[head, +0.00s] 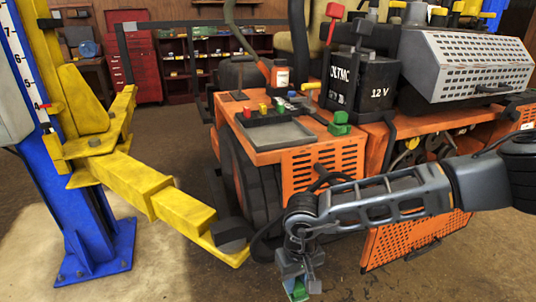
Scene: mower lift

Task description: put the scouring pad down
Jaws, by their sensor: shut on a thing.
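The scouring pad (298,291), a small green piece, shows at the bottom edge of the head view, below the mower's side. My gripper (298,284) points down and is shut on it. The pad is partly hidden by the fingers. It hangs in front of the mower's lower side, and I cannot tell how far it is above the floor.
The orange mower (310,165) fills the middle and right. Its top bears a grey tray (275,135), a black 12 V battery (362,85) and a green block (340,123). A yellow lift arm (165,200) and blue post (90,220) stand left. Floor shows between.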

